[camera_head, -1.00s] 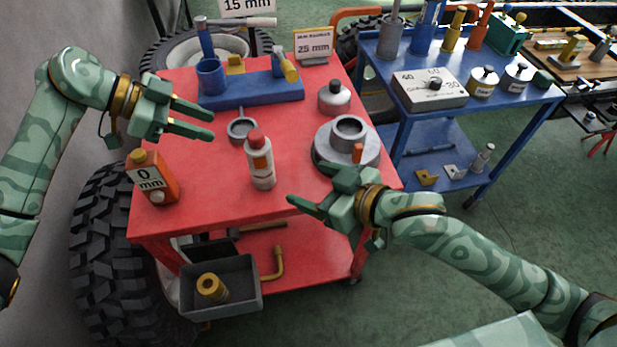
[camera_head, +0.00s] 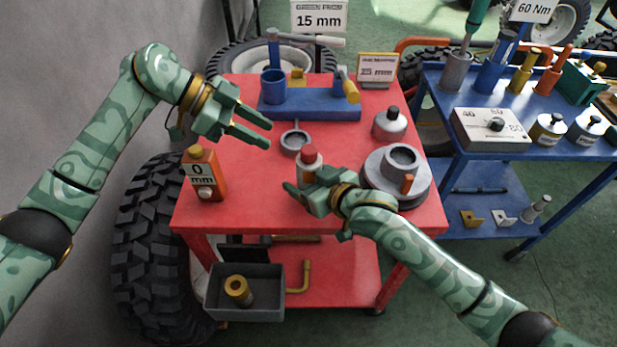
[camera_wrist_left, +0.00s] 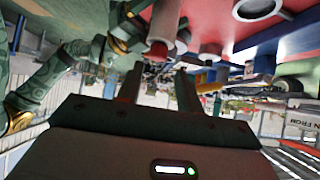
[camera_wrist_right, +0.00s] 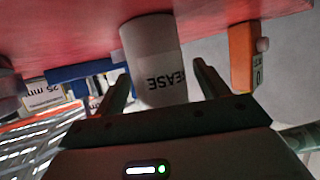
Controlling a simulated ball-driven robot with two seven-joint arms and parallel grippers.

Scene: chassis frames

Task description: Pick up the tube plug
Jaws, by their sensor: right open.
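A white tube with a red cap (camera_head: 309,154) stands upright on the red cart top; I take the cap as the tube plug, but no marking confirms it. The cap also shows in the left wrist view (camera_wrist_left: 157,50). My right gripper (camera_head: 308,186) is open at the tube, hiding its lower part in the head view. In the right wrist view the tube's body (camera_wrist_right: 153,50), lettered "EASE", appears between the open fingers; its cap is not visible there. My left gripper (camera_head: 267,133) is open and empty above the cart, up and left of the tube.
An orange "0 mm" block (camera_head: 205,173) stands left of the tube. A grey ring (camera_head: 295,141), a grey flanged hub (camera_head: 424,184) and a black-capped can (camera_head: 390,125) are close by. A blue fixture (camera_head: 320,108) lies behind. The cart's (camera_head: 255,205) front left is clear.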

